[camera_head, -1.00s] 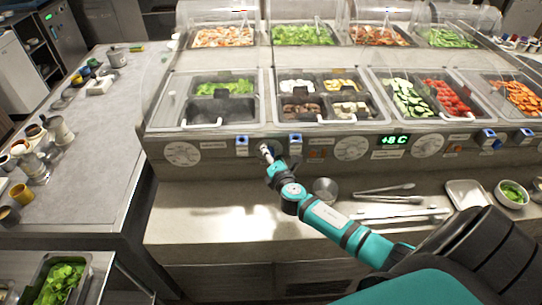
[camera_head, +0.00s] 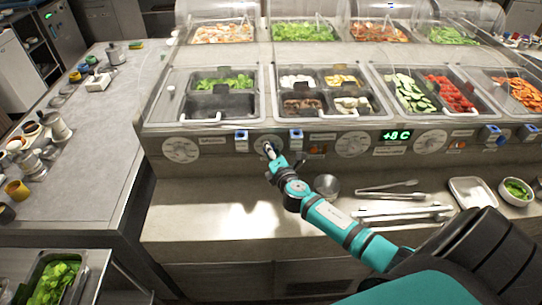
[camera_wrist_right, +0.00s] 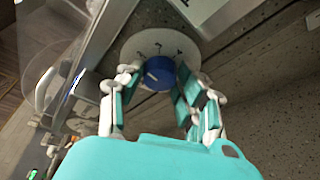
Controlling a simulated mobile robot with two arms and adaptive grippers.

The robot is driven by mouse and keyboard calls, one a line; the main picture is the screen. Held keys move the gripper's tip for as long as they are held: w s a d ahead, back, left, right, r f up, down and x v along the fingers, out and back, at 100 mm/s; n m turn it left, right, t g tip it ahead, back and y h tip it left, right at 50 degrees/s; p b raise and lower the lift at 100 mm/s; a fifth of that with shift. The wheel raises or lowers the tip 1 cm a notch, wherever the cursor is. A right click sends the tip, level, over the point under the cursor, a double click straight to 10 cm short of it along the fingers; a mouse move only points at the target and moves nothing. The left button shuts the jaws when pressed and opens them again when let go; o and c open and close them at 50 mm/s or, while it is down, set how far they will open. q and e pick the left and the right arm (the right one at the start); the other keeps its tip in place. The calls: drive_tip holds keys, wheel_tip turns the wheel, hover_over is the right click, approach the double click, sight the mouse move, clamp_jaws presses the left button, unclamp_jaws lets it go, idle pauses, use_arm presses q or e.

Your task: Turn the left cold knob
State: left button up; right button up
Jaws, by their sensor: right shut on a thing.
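A blue knob (camera_wrist_right: 158,73) with a pale pointer mark sits on a round white dial plate (camera_wrist_right: 145,42) in the right wrist view. My right gripper (camera_wrist_right: 157,84) has its two fingers on either side of this knob and is shut on it. In the head view my right gripper (camera_head: 269,150) reaches the front panel of the counter and hides most of this knob. Its dial plate (camera_head: 260,141) shows around the fingertips, between two blue-and-white fittings. My left gripper is in neither view.
Other round white dials (camera_head: 181,149) sit along the panel, with a green display (camera_head: 397,135). The ledge's left part is clear.

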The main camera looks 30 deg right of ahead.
drive_tip(key=shift+d+f+m+t+y+b, duration=0.1)
drive_tip(key=shift+m+t+b, duration=0.25)
drive_tip(key=shift+m+b, duration=1.05)
drive_tip(key=shift+a+f+m+t+y+b, duration=0.15)
drive_tip(key=shift+m+t+b, duration=0.45)
drive_tip(key=shift+b, duration=1.3)
drive_tip(key=shift+d+f+m+t+y+b, duration=0.1)
drive_tip(key=shift+d+m+t+b, duration=0.05)
drive_tip(key=shift+m+b, duration=1.35)
drive_tip(key=o, duration=1.1)
drive_tip(key=shift+o, duration=0.2)
drive_tip(key=v, duration=1.2)
